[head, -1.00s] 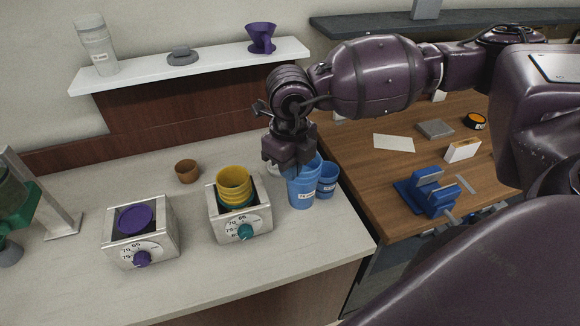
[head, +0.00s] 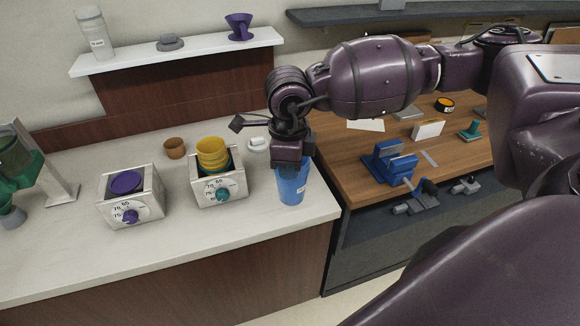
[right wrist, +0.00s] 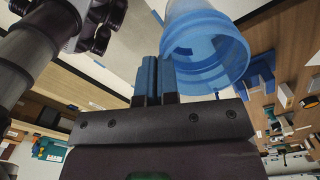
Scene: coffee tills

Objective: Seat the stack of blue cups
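The stack of blue cups (head: 292,186) is upright at the right end of the pale counter. In the right wrist view, the stack's open mouth (right wrist: 207,48) shows ring-like edges inside; I cannot count the cups. My right gripper (head: 291,162) points down at the stack's rim. In the right wrist view, the fingers (right wrist: 157,75) are close together at the near rim and appear closed on the cup wall. Whether the stack's base touches the counter is unclear. A second blue cup is not distinguishable now. My left gripper is out of view.
Yellow cups (head: 211,152) sit in a till (head: 232,192) with a teal knob. Left of it is a till (head: 150,207) with a purple cup (head: 126,182). A brown cup (head: 174,148) and white puck (head: 257,144) stand behind. A wooden table (head: 345,178) adjoins right.

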